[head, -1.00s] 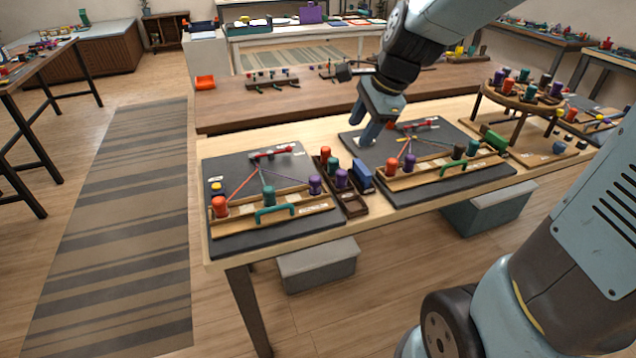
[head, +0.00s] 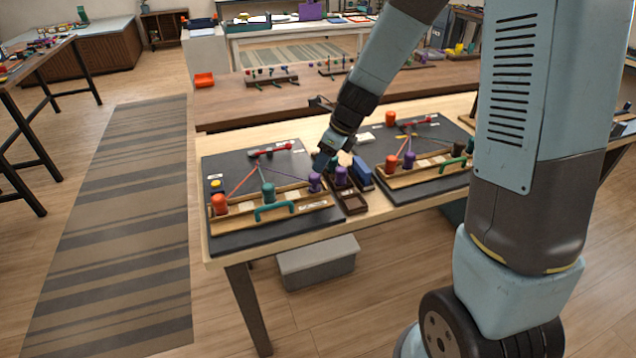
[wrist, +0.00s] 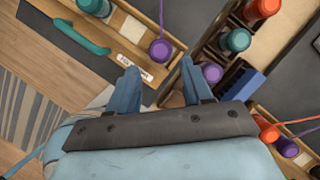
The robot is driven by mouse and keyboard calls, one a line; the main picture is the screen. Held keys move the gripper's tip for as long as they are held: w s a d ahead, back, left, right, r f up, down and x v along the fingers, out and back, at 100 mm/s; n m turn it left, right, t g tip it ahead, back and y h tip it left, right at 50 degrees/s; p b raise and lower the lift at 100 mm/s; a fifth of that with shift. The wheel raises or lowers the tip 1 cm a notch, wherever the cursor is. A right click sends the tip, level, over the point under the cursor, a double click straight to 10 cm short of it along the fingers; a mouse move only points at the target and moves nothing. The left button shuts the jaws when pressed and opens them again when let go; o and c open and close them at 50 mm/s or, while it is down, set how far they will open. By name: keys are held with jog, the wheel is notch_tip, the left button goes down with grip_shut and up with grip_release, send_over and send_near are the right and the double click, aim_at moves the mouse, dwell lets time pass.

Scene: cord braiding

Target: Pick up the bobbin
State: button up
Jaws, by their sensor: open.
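My gripper (head: 323,162) is open and empty, above the right end of the left board (head: 222,239). In the wrist view its fingertips (wrist: 158,68) point toward a purple bobbin (wrist: 160,50) with a cord, which lies just beyond the gap between them. This purple bobbin (head: 315,183) stands at the right end of the wooden holder in the head view. A second purple bobbin (wrist: 211,73) stands in the dark rack, right of the right finger; it also shows in the head view (head: 341,177). The holder also carries red (head: 220,204) and teal (head: 268,193) bobbins.
The rack also holds teal (wrist: 237,40) and red (wrist: 262,8) bobbins, hidden behind my gripper in the head view. A blue block (head: 361,172) stands beside the rack. A teal handle (head: 274,211) fronts the left holder. A second board (head: 440,187) lies to the right.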

aim_at(316, 175)
jog(key=shift+x, duration=4.15)
jog(key=shift+w, duration=0.1)
jog(key=shift+c, duration=0.3)
jog(key=c, duration=0.8)
